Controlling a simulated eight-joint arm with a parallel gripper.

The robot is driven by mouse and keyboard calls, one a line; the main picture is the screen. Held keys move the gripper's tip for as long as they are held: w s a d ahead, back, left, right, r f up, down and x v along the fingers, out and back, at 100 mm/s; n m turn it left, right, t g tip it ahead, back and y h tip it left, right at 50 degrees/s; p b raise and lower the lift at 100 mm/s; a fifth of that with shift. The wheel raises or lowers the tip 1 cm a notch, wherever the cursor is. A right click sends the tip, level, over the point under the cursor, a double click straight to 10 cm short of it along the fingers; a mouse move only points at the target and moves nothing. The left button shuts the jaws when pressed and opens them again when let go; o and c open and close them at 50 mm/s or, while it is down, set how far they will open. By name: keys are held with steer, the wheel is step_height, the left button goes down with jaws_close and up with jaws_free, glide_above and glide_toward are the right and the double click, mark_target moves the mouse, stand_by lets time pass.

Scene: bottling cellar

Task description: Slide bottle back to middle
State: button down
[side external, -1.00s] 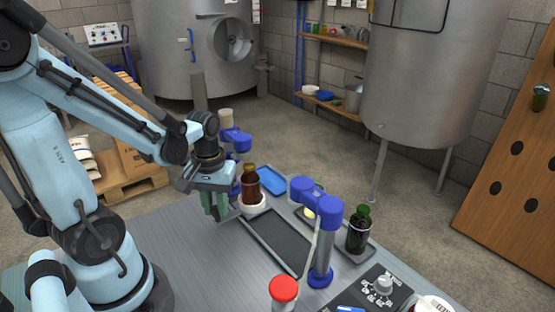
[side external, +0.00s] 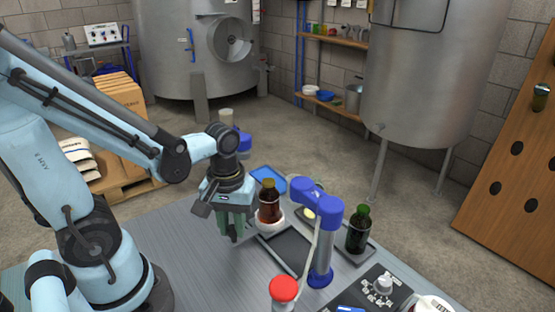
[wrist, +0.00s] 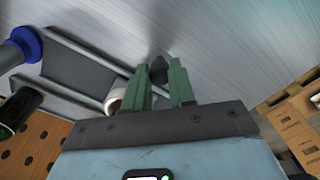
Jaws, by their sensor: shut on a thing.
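The brown bottle (side external: 269,203) stands upright on a white round base (side external: 283,224) at the far part of a dark flat panel (side external: 290,249) on the bench. My gripper (side external: 232,232) is just left of the bottle, pointing down, with green fingers close to the bench. In the wrist view the fingers (wrist: 163,65) are shut on a small dark knob (wrist: 158,73). What the knob is fixed to is hidden. The white base (wrist: 115,101) shows left of the fingers there.
A blue-topped post (side external: 318,240) stands right of the panel. A green bottle (side external: 357,232) stands on a dark tray behind it. The bench left of the panel is clear.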

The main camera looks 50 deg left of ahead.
steer(key=c, duration=0.9)
jaws_free()
steer(key=shift+r, duration=6.05)
steer(key=shift+f, duration=0.15)
steer(key=shift+f, duration=5.85)
steer(key=shift+r, duration=0.2)
